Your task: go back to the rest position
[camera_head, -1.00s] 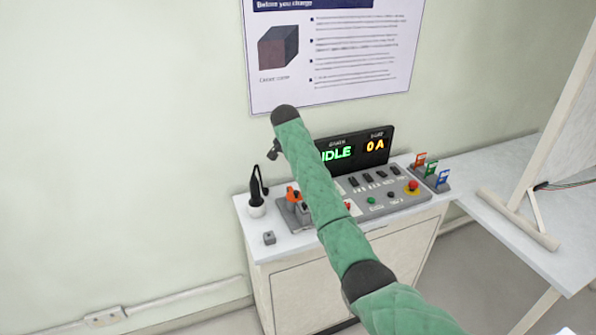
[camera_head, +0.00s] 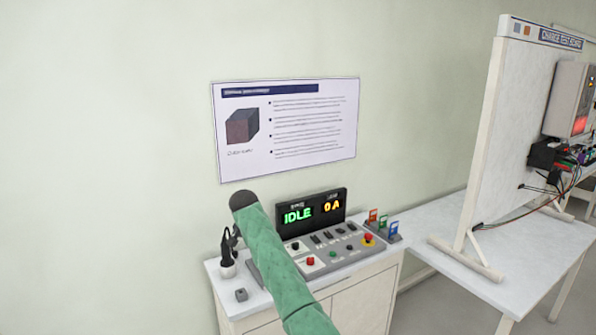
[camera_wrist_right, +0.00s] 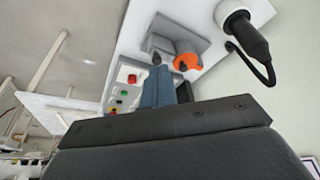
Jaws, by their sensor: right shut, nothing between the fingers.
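My right arm, in a green padded sleeve, reaches up from the bottom of the head view across the front of the console. Its dark wrist end stands just below the wall poster. My right gripper is mostly hidden behind the arm there; only a small dark part shows (camera_head: 235,238). In the right wrist view its blue-grey fingers (camera_wrist_right: 160,88) are together with nothing between them, pointing toward the bench top. They appear near a grey block with an orange knob (camera_wrist_right: 187,62); whether they touch it I cannot tell. My left gripper is not in view.
The console (camera_head: 335,254) shows IDLE and 0 A on its display (camera_head: 312,210). A black-handled tool (camera_head: 227,243) stands in a white cup (camera_head: 228,270). A white upright board (camera_head: 490,140) stands at right. Wall space left is clear.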

